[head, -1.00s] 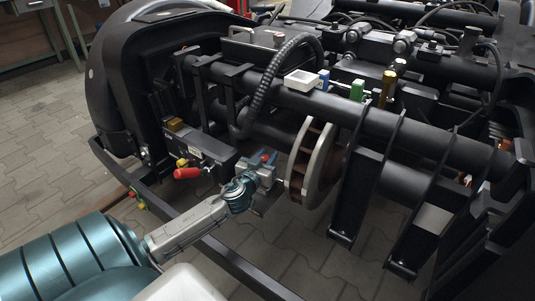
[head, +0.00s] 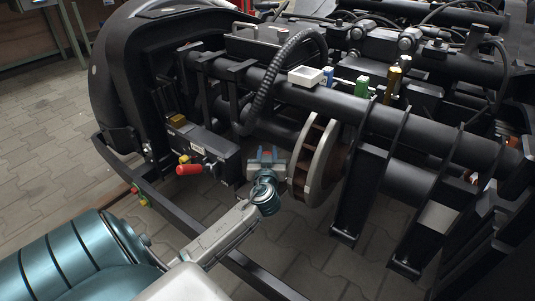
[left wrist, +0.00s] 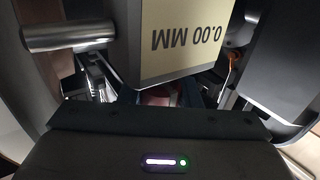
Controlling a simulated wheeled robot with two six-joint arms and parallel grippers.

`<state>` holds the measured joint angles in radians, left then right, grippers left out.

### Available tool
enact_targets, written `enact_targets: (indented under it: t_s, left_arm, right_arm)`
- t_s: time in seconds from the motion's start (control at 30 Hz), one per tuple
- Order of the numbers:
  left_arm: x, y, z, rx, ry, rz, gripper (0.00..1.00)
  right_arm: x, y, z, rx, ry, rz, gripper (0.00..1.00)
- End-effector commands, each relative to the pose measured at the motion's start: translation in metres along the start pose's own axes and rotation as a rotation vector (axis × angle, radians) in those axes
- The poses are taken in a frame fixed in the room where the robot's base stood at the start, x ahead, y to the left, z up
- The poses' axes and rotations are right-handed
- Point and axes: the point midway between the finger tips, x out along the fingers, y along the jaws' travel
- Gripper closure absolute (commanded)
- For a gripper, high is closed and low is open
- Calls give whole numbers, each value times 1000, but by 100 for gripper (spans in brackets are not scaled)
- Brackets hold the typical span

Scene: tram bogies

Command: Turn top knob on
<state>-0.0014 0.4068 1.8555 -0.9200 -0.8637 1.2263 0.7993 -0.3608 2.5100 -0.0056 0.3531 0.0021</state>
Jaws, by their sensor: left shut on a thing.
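My left gripper (head: 266,158) is in front of the bogie, between the black box (head: 208,145) and the brown-and-grey brake disc (head: 318,155). It is shut on a small part, mostly hidden by the jaws; a bit of red shows between them. I cannot tell whether this is the top knob. A red knob or handle (head: 188,170), with a small yellow part above it, sticks out of the black box, apart from the gripper. The left wrist view shows a reddish patch (left wrist: 155,97) beyond the gripper's dark body. My right gripper is not in view.
A yellow label (left wrist: 185,38) reading "0.00 MM" and a metal rod (left wrist: 68,36) are close in the left wrist view. A black frame bar (head: 245,272) runs low in front. A white tray (head: 306,76) and a green block (head: 361,88) sit on the tube above.

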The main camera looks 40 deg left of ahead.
Motion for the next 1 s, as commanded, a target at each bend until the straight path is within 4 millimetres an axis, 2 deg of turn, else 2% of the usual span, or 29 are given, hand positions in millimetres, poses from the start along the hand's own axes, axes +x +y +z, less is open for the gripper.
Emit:
enact_targets:
  t_s: [0.2,0.23,0.33,0.7,0.87,1.0]
  left_arm:
    - [0,0,0,0,1,0,93]
    - [0,0,0,0,1,0,68]
    - [0,0,0,0,1,0,48]
    - [-6,0,0,0,-2,1,48]
    - [-30,0,-2,-1,-3,1,48]
    - [-60,0,-2,-2,-5,1,48]
  right_arm:
    - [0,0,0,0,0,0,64]
    - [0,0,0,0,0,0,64]
    - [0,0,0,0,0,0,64]
    - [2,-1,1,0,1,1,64]
    - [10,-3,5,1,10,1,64]
    - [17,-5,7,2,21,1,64]
